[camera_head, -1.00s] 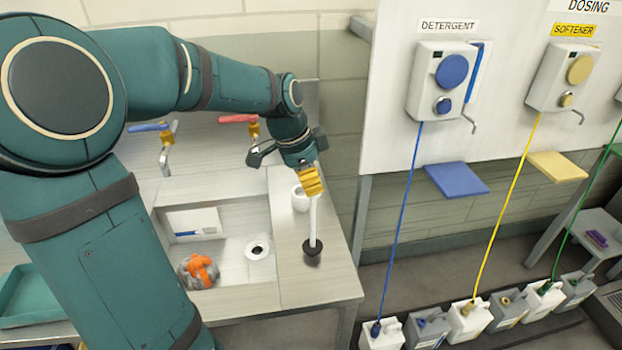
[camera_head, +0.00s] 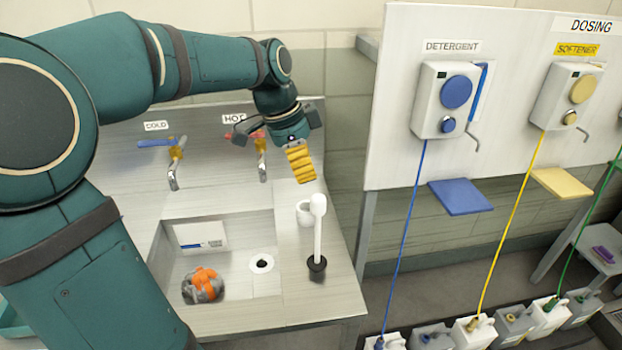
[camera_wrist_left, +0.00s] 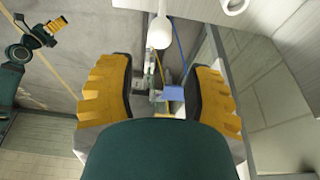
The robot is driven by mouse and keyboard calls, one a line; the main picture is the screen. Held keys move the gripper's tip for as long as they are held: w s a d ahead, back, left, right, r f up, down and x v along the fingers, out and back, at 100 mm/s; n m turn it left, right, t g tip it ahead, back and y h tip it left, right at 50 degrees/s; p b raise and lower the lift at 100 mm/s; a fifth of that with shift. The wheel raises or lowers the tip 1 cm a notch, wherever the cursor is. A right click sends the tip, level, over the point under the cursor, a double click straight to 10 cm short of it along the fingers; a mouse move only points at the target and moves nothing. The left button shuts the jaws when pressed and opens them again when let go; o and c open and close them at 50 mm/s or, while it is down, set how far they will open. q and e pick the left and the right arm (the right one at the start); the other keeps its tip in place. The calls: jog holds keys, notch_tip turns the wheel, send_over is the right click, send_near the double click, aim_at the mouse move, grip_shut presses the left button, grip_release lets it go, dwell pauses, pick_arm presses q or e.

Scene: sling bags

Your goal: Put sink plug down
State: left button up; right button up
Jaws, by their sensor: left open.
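The sink plug (camera_head: 319,232), a white knobbed handle on a black base, stands upright on the counter (camera_head: 340,290) right of the sink basin (camera_head: 240,290). My left gripper (camera_head: 300,160) is above it, slightly left, empty and clear of the knob. In the left wrist view its yellow fingers (camera_wrist_left: 160,95) are wide apart, and the plug's white knob (camera_wrist_left: 159,33) shows beyond them. The round drain (camera_head: 262,263) in the basin is uncovered. My right gripper (camera_wrist_left: 57,24) shows small at the upper left of the wrist view; its jaw state is unclear.
A white cup (camera_head: 304,213) stands just behind the plug. An orange and grey bundle (camera_head: 203,285) lies in the basin. Cold (camera_head: 172,160) and hot (camera_head: 260,150) taps are behind it. A dosing panel (camera_head: 400,130) rises to the right.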

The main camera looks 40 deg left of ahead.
pick_arm(q)
jog(key=shift+v, duration=1.5)
jog(key=shift+f, duration=0.1)
